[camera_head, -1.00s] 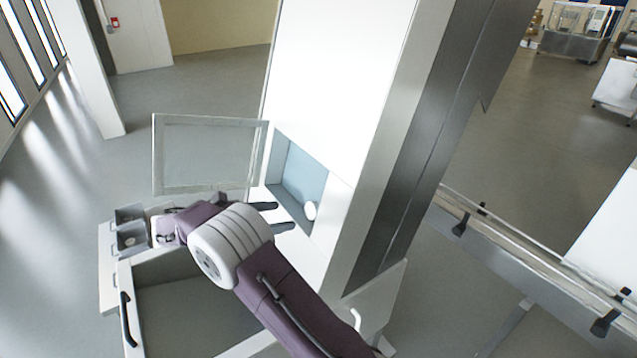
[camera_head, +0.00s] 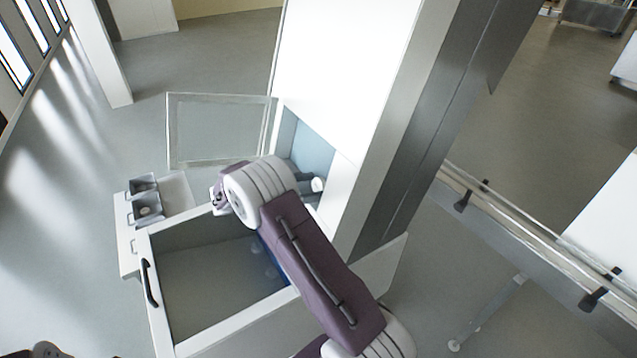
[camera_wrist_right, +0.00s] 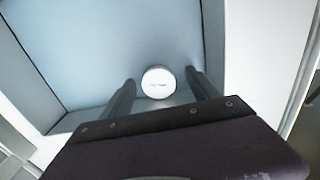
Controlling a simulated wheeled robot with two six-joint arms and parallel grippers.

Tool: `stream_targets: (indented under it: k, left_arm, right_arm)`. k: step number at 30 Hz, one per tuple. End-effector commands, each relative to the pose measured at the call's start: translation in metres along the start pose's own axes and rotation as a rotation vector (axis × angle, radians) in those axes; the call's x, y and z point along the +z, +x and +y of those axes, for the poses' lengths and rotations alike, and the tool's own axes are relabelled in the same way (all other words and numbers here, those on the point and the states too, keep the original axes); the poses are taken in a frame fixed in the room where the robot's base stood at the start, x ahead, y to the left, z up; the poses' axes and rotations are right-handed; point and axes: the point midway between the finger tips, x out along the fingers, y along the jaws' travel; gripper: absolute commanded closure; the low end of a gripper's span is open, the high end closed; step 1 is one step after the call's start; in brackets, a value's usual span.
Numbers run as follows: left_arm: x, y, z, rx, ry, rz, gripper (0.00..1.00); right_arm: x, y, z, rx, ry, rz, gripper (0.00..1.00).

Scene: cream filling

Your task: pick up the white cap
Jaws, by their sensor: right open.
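The white cap (camera_wrist_right: 159,82) is a small round disc with faint dark print. It sits in the pale blue recess (camera_wrist_right: 115,45) of the tall white cabinet. In the head view the cap (camera_head: 318,185) shows at the lower right of the recess. My right gripper (camera_wrist_right: 160,78) is open, with one dark finger on each side of the cap in the wrist view. The cap lies between the fingertips, and I see gaps on both sides. In the head view the arm partly hides the fingers. My left gripper is not in view.
A clear hinged door (camera_head: 218,130) stands open left of the recess. Below is an open bin (camera_head: 205,285) with a white rim and black handle. Two small grey containers (camera_head: 147,207) stand at its far left. The cabinet wall bounds the recess on the right.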

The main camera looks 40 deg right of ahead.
Motion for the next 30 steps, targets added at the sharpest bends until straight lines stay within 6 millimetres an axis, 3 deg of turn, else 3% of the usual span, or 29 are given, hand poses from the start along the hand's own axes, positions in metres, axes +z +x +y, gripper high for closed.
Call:
stream_targets:
  k: [3,9,10,23,30]
  left_arm:
    - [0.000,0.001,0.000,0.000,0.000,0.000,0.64]
    - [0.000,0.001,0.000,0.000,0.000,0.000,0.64]
    - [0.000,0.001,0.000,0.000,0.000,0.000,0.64]
    - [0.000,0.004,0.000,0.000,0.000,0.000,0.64]
    - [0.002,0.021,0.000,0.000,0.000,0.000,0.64]
  right_arm:
    - [-0.001,0.000,0.000,0.000,0.000,0.000,0.32]
    - [-0.001,0.000,0.000,0.001,0.000,0.001,0.88]
    - [-0.001,0.000,0.000,0.001,0.000,0.001,0.92]
    - [0.002,-0.001,0.000,0.001,0.001,0.001,0.92]
    - [0.035,-0.011,0.001,0.003,0.007,0.001,0.92]
